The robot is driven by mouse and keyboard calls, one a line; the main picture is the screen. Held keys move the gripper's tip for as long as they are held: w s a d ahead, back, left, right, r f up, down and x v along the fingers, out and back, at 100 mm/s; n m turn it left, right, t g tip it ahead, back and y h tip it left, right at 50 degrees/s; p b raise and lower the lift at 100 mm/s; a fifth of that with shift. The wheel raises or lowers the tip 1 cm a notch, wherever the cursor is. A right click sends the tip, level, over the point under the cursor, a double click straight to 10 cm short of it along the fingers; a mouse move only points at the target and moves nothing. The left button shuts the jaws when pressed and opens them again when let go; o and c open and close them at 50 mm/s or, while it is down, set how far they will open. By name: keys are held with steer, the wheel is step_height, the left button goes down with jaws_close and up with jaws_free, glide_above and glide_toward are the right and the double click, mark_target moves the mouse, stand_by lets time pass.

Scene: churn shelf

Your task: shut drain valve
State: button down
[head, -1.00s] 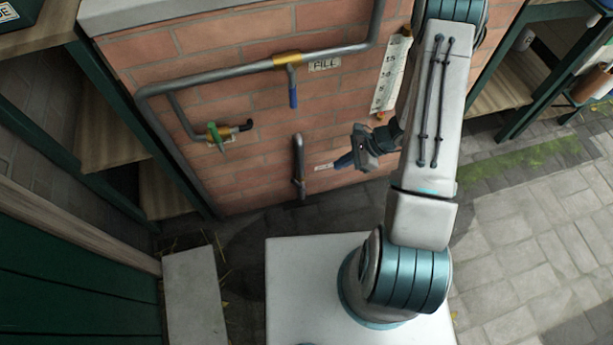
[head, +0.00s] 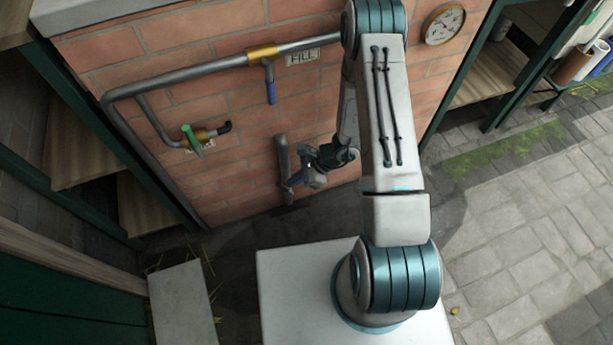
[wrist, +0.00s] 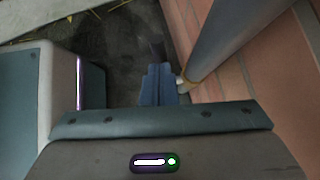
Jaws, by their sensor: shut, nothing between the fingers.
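The drain pipe (head: 283,160) is a short grey vertical pipe low on the brick wall in the head view. A grey pipe also runs down the right of the wrist view (wrist: 232,40), with a small pale part at its lower end. I cannot make out the drain valve's handle; my gripper covers that area. My gripper (head: 291,183) is just right of the pipe's lower end, its blue fingertips close to it or touching; I cannot tell which. In the wrist view the blue fingers (wrist: 157,85) are together and hold nothing.
A blue-handled valve (head: 270,88) hangs under the pipe beside the FILL label (head: 302,57). A green-handled valve (head: 191,138) is at left. A round gauge (head: 443,24) is upper right. Green-framed shelves flank the wall. Open paving (head: 530,220) lies at right.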

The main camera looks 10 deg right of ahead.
steer(key=shift+a+f, duration=0.15)
steer(key=shift+a, duration=0.25)
steer(key=shift+a+f+b, duration=0.1)
steer(key=shift+a+b, duration=0.15)
steer(key=shift+b, duration=0.15)
steer(key=shift+s+a, duration=0.1)
steer(key=shift+a, duration=0.2)
steer(key=p+v, duration=0.5)
steer(key=v, duration=0.9)
steer(key=shift+s, duration=0.15)
